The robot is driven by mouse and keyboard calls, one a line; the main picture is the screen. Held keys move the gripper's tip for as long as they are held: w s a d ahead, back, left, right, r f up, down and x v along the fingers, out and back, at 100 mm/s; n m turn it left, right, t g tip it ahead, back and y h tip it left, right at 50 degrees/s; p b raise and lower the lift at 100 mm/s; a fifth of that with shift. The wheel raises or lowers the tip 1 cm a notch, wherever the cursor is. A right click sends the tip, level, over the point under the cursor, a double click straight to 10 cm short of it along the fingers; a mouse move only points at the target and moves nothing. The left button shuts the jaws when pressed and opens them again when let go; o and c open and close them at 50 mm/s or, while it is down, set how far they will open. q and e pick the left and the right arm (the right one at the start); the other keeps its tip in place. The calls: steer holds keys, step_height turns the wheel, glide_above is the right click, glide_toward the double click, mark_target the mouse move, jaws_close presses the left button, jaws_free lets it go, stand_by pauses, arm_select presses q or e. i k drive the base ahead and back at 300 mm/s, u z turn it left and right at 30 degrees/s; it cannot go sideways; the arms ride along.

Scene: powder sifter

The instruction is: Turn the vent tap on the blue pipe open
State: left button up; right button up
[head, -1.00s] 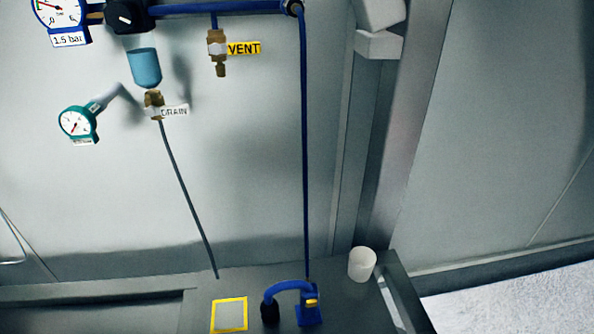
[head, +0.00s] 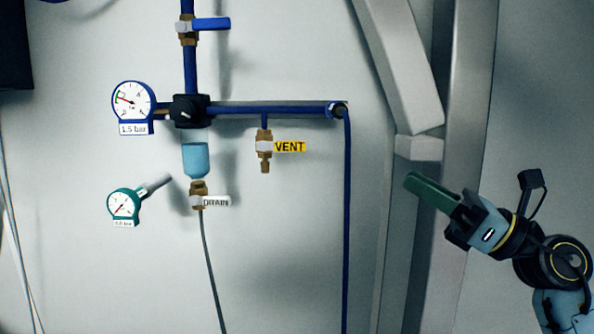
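The vent tap (head: 264,144) is a small brass fitting hanging below the horizontal blue pipe (head: 290,109). A yellow piece marked VENT (head: 290,147) sticks out level to its right; I cannot tell whether this is its lever or only a label. My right gripper (head: 425,187) is in the head view, to the right of the vent tap and a little lower, in front of the grey frame post. Its green fingers point up and left, and it touches nothing that I can see. The fingers overlap from this side, so their opening is hidden. My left gripper is out of view.
A blue-rimmed gauge (head: 133,102) marked 1.5 bar and a black knob (head: 190,111) sit left of the tap. A light-blue bowl (head: 196,160), a brass drain tap (head: 199,195) and a green gauge (head: 124,206) are lower. A blue-handled valve (head: 188,28) is above.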

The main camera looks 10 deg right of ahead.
mark_target(277, 146)
steer(key=u, duration=2.25)
steer(key=k, duration=1.1)
steer(key=z, duration=1.3)
steer(key=i, duration=1)
